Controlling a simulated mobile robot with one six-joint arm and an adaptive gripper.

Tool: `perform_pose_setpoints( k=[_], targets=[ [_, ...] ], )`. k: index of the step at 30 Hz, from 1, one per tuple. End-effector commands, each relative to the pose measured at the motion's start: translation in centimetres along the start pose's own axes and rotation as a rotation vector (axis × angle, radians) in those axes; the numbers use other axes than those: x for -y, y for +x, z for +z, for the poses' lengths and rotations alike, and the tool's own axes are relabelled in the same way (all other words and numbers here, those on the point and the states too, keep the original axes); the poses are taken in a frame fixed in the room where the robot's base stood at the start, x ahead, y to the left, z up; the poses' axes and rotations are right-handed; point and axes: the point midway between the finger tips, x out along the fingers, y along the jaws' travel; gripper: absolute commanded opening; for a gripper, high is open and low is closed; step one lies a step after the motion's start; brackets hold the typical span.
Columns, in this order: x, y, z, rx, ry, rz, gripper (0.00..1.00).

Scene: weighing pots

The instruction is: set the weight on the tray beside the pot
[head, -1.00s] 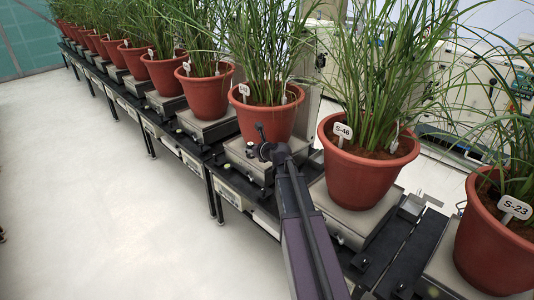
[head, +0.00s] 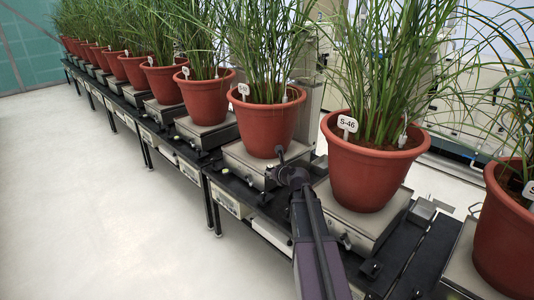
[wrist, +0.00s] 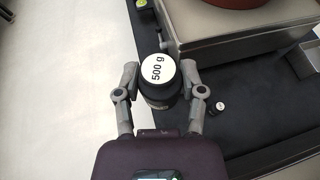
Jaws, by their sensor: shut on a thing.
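The weight (wrist: 159,93) is a dark cylinder with a white top reading "500 g". In the wrist view it stands upright between the fingers of my gripper (wrist: 160,72), which is shut on it. A pale metal scale tray (wrist: 225,28) lies up and to the right of the weight, apart from it, with the base of a terracotta pot (wrist: 240,3) on it. In the head view my gripper (head: 283,160) is small and dark, in front of the row, and I cannot make out the weight there. The pot labelled S-46 (head: 365,178) stands to its right on a scale (head: 343,212).
A dark bench ledge (wrist: 245,125) runs below the scale, with a small dark weight (wrist: 217,107) on it. More potted plants (head: 205,100) on scales line the bench. The pale floor (head: 90,190) at the left is clear.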

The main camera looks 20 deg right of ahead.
Motion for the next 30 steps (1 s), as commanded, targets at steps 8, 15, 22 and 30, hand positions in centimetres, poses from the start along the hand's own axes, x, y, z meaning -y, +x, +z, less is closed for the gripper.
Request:
perform_pose_setpoints(
  k=[8,15,22,30],
  targets=[
    [0.0,0.0,0.1,0.001,0.001,-0.001,0.00],
    [0.5,1.1,0.4,0.001,0.001,-0.001,0.00],
    [1.9,4.3,1.3,0.001,0.001,0.000,0.00],
    [3.9,8.7,2.6,0.001,0.001,-0.001,0.00]
  ],
)
